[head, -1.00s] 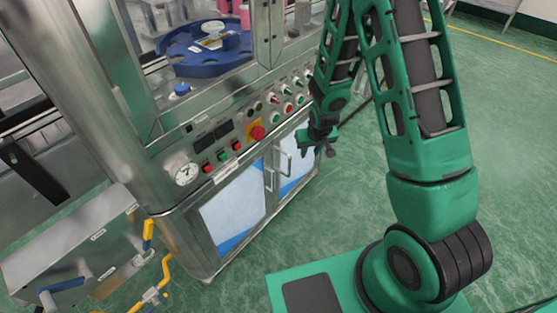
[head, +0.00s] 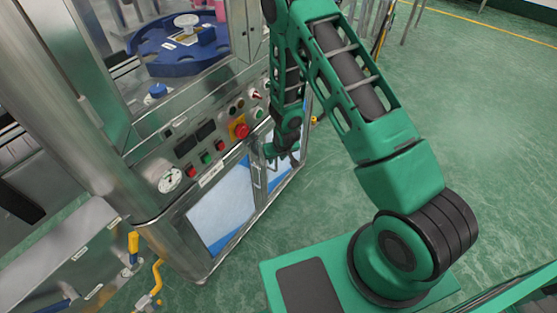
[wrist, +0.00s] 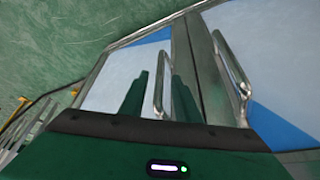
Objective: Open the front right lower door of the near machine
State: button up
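The near machine's front right lower door (head: 281,172) has a pale window with a blue lower part and looks closed. It also shows in the wrist view (wrist: 112,72), left of the seam. Its metal bar handle (wrist: 161,80) stands upright between my two fingertips in that view. My gripper (head: 271,152) is at this door in the head view and partly hides it. In the wrist view my gripper (wrist: 160,95) is open, with one dark green finger on each side of the handle. Whether a finger touches the handle I cannot tell.
The left lower door (head: 222,207) has its own handle (wrist: 231,75), close beside the right one. A control panel with a red emergency button (head: 241,131) sits above the doors. Yellow-handled valve piping (head: 134,243) stands at lower left. Green floor (head: 440,110) is open on the right.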

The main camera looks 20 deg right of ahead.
jog(key=shift+x, duration=1.4)
